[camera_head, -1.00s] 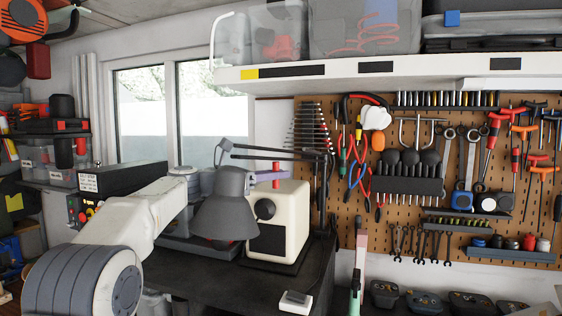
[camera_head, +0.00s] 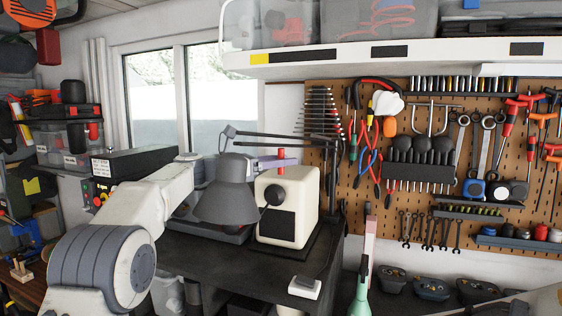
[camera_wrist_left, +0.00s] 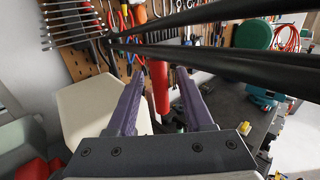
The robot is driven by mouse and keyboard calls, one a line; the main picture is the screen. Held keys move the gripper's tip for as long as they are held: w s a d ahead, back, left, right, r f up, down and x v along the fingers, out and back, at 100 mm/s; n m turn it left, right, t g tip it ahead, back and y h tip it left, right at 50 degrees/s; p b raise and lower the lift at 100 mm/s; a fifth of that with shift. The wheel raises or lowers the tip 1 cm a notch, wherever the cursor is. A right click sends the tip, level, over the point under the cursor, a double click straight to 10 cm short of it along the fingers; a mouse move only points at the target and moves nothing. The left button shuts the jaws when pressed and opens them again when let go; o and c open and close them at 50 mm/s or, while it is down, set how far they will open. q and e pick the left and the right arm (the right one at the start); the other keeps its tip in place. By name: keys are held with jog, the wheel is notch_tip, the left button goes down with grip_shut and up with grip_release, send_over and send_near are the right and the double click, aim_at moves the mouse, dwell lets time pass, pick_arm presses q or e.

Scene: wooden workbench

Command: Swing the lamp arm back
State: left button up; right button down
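The desk lamp has a grey cone shade (camera_head: 226,194) that hangs in front of the cream box. Its thin dark lamp arm (camera_head: 275,137) runs from an elbow above the shade toward the pegboard. In the left wrist view, the black bars of the lamp arm (camera_wrist_left: 222,61) cross above and in front of the fingers. My left gripper (camera_head: 272,161) is behind the shade and below the bars, mostly hidden by the shade. In the wrist view its purple fingers (camera_wrist_left: 160,76) are apart, with nothing clearly held. My right gripper is out of view.
The cream box (camera_head: 297,203) with a red knob (camera_head: 281,155) stands close to my left gripper. A dark workbench top (camera_head: 213,259) carries a small white box (camera_head: 305,286). The tool pegboard (camera_head: 330,225) and a shelf (camera_head: 420,52) bound the back.

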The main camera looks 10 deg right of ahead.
pick_arm(q)
jog(key=shift+s+a+f+b, duration=0.1)
jog(key=shift+a+b, duration=0.2)
jog(key=shift+a, duration=0.05)
jog(key=b+v, duration=0.4)
jog(key=v, duration=0.5)
jog(key=shift+s+a, duration=0.2)
jog(key=shift+a, duration=0.15)
jog(key=shift+a, duration=0.1)
